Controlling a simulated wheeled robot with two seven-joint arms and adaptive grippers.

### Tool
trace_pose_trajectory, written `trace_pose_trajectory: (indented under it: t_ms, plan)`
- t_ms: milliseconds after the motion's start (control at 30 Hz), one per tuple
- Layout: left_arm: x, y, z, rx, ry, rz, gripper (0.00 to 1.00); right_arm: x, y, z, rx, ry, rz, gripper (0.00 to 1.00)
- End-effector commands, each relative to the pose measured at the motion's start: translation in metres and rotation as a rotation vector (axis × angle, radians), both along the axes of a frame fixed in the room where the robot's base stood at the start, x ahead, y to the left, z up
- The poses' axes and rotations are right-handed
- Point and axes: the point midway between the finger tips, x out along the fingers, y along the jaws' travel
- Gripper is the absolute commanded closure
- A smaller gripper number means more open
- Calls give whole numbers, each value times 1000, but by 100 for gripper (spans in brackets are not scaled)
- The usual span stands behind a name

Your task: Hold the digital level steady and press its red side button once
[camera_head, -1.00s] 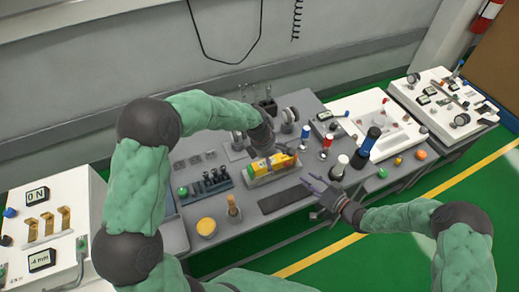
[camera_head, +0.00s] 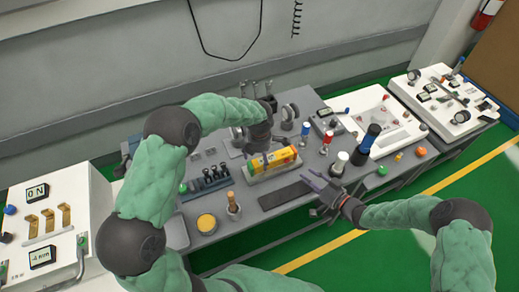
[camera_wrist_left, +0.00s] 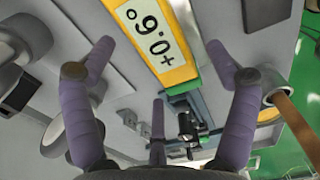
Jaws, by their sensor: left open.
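The yellow digital level (camera_head: 284,157) lies in a pale holder on the grey bench in the head view. In the left wrist view the level (camera_wrist_left: 190,74) shows a display reading about +0.6°. My left gripper (camera_head: 264,155) is above the level's left part, and its spread purple fingers (camera_wrist_left: 160,75) stand either side of it, open and holding nothing. My right gripper (camera_head: 308,178) is in front of the bench, right of the level, with its fingers apart and empty. The red side button cannot be made out clearly.
A dark mat (camera_head: 286,195) lies in front of the level. A yellow-topped cup (camera_head: 207,223) and a wooden-handled tool (camera_head: 233,206) stand to the front left. Red and blue-topped posts (camera_head: 326,144) and a white-topped cylinder (camera_head: 339,163) stand close on the right.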

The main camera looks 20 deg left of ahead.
Motion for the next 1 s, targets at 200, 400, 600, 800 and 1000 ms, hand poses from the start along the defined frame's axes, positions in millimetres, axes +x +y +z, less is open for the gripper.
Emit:
trace_pose_trajectory:
  t_ms: [200,400,600,800,1000]
  plan:
    - [0,0,-31,0,1,0,13,0,0,0,0,0,0,61]
    - [0,0,-45,0,0,0,13,0,0,0,0,0,0,61]
    - [0,0,-47,-1,-1,0,13,0,0,0,0,0,0,61]
    - [0,0,-47,-1,-1,0,33,0,0,0,0,0,0,61]
    - [0,0,-47,-1,-1,0,85,0,0,0,0,0,0,61]
